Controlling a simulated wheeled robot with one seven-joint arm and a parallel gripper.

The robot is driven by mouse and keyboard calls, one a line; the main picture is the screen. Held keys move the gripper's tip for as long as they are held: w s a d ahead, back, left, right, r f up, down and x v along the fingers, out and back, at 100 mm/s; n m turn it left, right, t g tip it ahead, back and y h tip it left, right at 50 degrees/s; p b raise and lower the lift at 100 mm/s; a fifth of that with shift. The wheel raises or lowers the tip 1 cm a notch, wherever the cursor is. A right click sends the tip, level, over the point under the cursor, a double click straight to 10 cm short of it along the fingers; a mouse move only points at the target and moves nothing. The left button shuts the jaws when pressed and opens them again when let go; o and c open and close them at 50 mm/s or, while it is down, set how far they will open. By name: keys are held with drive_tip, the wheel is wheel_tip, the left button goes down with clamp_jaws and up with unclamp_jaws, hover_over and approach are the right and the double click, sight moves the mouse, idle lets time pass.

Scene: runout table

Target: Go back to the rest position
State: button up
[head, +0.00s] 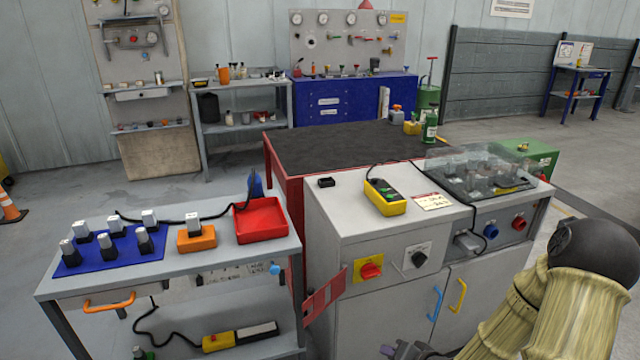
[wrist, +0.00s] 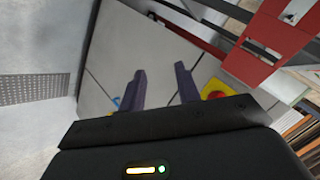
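My gripper shows in the wrist view (wrist: 160,68) with its two dark fingers apart and nothing between them. In the head view only a dark part of it shows at the bottom edge, low in front of the grey cabinet (head: 385,320). My arm, in a pale ribbed sleeve, comes in from the lower right. In the wrist view the cabinet front lies beyond the fingers, with a red and yellow knob to the right of them.
A grey trolley (head: 190,268) at left carries a blue mat (head: 75,262) with several grey-topped pieces, an orange block (head: 196,238) and a red tray (head: 278,232). A red panel (head: 325,296) sticks out at the cabinet's left. A yellow-and-black device (head: 385,198) lies on the cabinet top.

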drive_tip(key=s+a+r+n+g+h, duration=0.3)
drive_tip(key=s+r+n+g+h, duration=0.25)
drive_tip(key=s+r, duration=0.7)
wheel_tip(320, 180, up, 25)
drive_tip(key=w+p, duration=0.1)
drive_tip(key=p, duration=2.2)
drive_tip(key=shift+w+d+f+y, duration=0.2)
drive_tip(key=shift+w+d+y, duration=0.1)
drive_tip(key=shift+y, duration=0.15)
